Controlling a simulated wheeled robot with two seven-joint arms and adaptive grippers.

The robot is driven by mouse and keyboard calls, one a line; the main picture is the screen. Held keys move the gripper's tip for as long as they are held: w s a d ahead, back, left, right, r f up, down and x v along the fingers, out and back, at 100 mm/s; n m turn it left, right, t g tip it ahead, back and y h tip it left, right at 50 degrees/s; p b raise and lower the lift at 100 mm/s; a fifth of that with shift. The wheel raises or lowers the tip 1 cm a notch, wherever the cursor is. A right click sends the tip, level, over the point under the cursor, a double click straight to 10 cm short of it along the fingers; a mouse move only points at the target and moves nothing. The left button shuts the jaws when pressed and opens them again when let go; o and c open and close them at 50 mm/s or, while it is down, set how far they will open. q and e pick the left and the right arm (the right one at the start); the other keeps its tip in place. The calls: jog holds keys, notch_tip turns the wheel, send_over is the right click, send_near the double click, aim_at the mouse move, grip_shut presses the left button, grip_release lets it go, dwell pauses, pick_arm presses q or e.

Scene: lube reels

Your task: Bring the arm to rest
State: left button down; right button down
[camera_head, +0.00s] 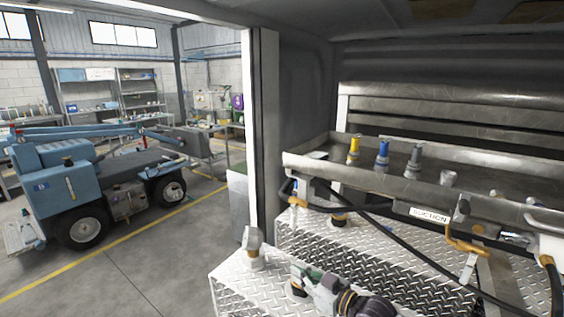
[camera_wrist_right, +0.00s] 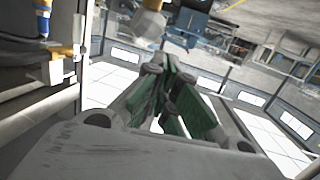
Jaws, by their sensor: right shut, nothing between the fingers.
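My right gripper (camera_head: 304,276) shows at the bottom centre of the head view, low in front of the diamond-plate steps, with its arm coming in from the bottom. Its fingers are shut and hold nothing. In the right wrist view the green-padded fingers (camera_wrist_right: 165,95) come together, with the workshop behind them. My left gripper does not show in either view.
A metal tray (camera_head: 310,166) holds nozzles with yellow (camera_head: 354,150), blue (camera_head: 382,155) and grey (camera_head: 414,160) bodies. Black hoses (camera_head: 400,252) hang below it near a "SUCTION" label (camera_head: 429,215). Diamond-plate steps (camera_head: 335,240) lie beneath. A blue vehicle (camera_head: 55,190) stands left; open floor lies between.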

jog(key=s+a+f+g+h, duration=0.1)
jog(key=s+f+h, duration=0.1)
jog(key=s+f, duration=0.2)
jog(key=s+d+f+m+g+h, duration=0.4)
jog(key=s+d+f+h, duration=0.15)
jog(key=s+d, duration=0.45)
jog(key=s+d+f+m+g+h, duration=0.35)
jog(key=s+d+f, duration=0.35)
jog(key=s, duration=0.5)
notch_tip(320, 180, down, 32)
jog(key=s+d, duration=0.1)
jog(key=s, duration=0.1)
jog(key=s+d+f+g, duration=0.1)
jog(key=s+d+f, duration=0.1)
jog(key=s+f, duration=0.8)
jog(key=s+d+f+g, duration=0.1)
jog(key=s+d+f, duration=0.1)
jog(key=s+f, duration=0.8)
jog(key=shift+s+d+n+h, duration=0.2)
jog(key=shift+s+n+h, duration=0.15)
jog(key=shift+s, duration=0.9)
